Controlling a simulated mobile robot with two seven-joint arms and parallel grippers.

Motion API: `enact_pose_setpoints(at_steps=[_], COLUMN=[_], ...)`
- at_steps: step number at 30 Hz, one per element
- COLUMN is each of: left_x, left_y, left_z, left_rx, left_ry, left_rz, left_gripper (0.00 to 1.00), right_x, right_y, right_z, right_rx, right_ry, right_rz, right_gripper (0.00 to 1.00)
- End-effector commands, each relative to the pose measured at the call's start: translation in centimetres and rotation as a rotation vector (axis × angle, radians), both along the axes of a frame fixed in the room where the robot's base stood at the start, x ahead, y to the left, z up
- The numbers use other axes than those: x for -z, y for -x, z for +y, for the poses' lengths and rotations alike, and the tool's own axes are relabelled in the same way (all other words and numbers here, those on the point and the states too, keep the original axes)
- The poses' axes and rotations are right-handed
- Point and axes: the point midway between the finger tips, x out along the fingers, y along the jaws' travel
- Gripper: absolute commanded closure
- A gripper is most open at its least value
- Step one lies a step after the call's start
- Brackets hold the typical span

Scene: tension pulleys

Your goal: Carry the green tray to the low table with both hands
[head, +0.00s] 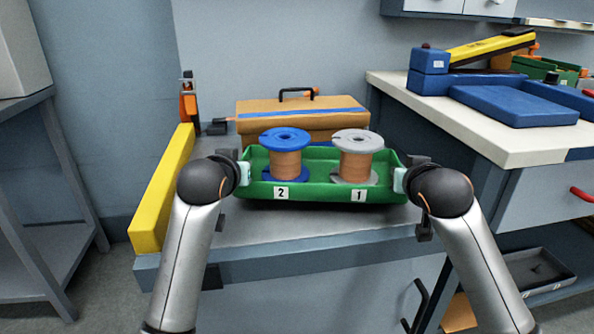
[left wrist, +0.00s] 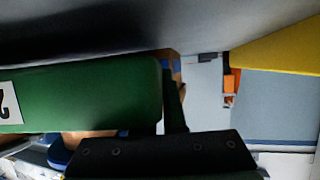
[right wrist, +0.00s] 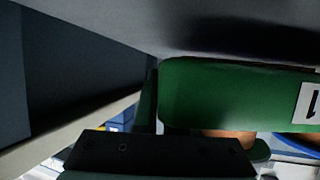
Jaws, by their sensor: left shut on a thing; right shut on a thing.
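The green tray (head: 320,193) is in the middle of the head view, roughly level over the grey worktop (head: 290,228). I cannot tell whether it touches the top. It carries a blue copper-wire spool (head: 285,140) by label 2 and a grey one (head: 357,142) by label 1, both upright. My left gripper (head: 243,173) is shut on the tray's left end, and my right gripper (head: 400,180) on its right end. The tray also fills part of the left wrist view (left wrist: 90,92) and right wrist view (right wrist: 230,92). I cannot tell which surface is the low table.
A tan case (head: 300,118) with a black handle stands just behind the tray. A yellow beam (head: 160,195) lies along the worktop's left edge. A higher white-topped bench (head: 450,117) with blue parts is at right, and a grey metal table (head: 45,250) is at left.

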Motion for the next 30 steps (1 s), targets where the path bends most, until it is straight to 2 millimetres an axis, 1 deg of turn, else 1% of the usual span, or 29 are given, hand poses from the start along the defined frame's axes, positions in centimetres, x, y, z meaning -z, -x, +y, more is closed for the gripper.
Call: enact_pose_setpoints(at_steps=[1,3,4,11,19,22,26,30], left_x=[-0.5,-0.5,0.0,0.0,0.0,-0.2,-0.9,-1.9], left_y=[0.0,0.0,0.0,0.0,0.1,0.5,1.8,4.2], left_z=[0.1,0.1,0.1,0.1,0.0,0.0,0.0,-0.1], left_rx=[-0.002,-0.002,-0.003,-0.001,0.000,0.000,0.000,0.001], left_ry=[0.000,0.000,-0.001,0.000,0.000,0.000,0.000,0.001], left_rz=[-0.012,-0.012,0.000,0.000,0.000,0.000,-0.002,-0.004], left_gripper=[1.00,1.00,0.89,0.63,0.63,0.63,0.63,0.63], right_x=[-0.5,-0.5,0.0,0.0,0.0,-0.1,-0.5,-0.5], right_y=[0.0,0.0,0.0,0.0,0.0,0.0,0.0,0.0], right_z=[-0.1,-0.1,-0.1,-0.1,0.0,0.0,0.0,0.0], right_rx=[0.002,0.002,0.003,0.002,0.000,0.000,0.000,0.000], right_ry=[0.000,0.000,0.001,0.001,0.000,0.000,0.000,0.000], right_rz=[-0.011,-0.011,0.000,0.000,0.000,0.000,0.000,0.000], right_gripper=[1.00,1.00,0.89,0.63,0.63,0.63,0.63,0.63])
